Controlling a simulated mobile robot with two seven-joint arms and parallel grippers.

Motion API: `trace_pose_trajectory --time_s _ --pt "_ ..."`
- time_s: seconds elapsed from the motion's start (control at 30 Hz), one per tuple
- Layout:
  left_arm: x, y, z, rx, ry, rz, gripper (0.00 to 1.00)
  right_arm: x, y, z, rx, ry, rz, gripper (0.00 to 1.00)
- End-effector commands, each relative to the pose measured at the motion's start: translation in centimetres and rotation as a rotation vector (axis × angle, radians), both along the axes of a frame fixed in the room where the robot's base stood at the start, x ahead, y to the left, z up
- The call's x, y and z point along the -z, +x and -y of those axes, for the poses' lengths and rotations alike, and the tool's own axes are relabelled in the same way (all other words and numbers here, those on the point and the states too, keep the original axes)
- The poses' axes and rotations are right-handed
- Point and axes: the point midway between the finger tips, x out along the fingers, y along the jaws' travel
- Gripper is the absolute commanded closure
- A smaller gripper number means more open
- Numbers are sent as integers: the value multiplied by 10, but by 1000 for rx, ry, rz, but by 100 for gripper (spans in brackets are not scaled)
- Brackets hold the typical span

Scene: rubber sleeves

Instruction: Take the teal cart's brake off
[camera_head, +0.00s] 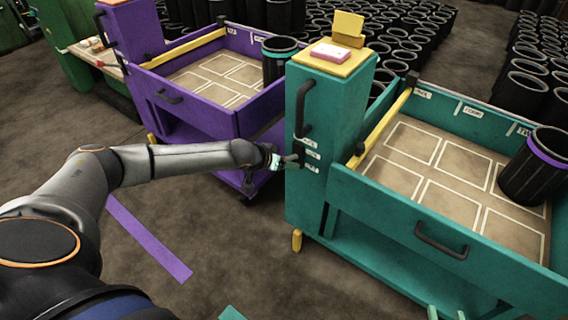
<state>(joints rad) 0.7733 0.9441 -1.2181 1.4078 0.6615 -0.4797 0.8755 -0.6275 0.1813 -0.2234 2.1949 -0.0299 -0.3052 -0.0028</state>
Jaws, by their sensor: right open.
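The teal cart (345,190) stands at right, with a tall column at its left end. A black upright handle (303,108) is on the column's face, with several small white labels (311,155) below it. A yellow bar (385,127) with a black end runs along the tray's left side. A yellow piece (297,240) shows low at the column's foot. I cannot tell which part is the brake. My right gripper (290,160) is open at the column's left face, beside the labels and below the handle. Whether it touches the column is unclear. My left gripper is not in view.
A purple cart (200,107) stands close behind at left. A black bin with a purple band (536,168) stands in the teal tray; one with a teal band (278,57) stands in the purple tray. Many black bins fill the back. Floor at lower left is mostly clear, with purple tape (150,240).

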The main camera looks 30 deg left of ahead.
Motion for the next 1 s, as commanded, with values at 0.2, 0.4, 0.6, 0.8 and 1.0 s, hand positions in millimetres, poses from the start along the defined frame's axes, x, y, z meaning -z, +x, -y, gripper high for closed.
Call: trace_pose_trajectory --time_s 0.2,0.4,0.6,0.8,1.0 --pt "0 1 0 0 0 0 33 -2 1 0 -1 0 8 50" --pt "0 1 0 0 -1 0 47 -2 1 0 -1 0 8 50" --pt "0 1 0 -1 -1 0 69 -2 1 0 0 -1 9 50" --pt "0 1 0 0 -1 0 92 -2 1 0 -1 0 7 50" --pt "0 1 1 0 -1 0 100 -2 1 0 -1 0 7 50"
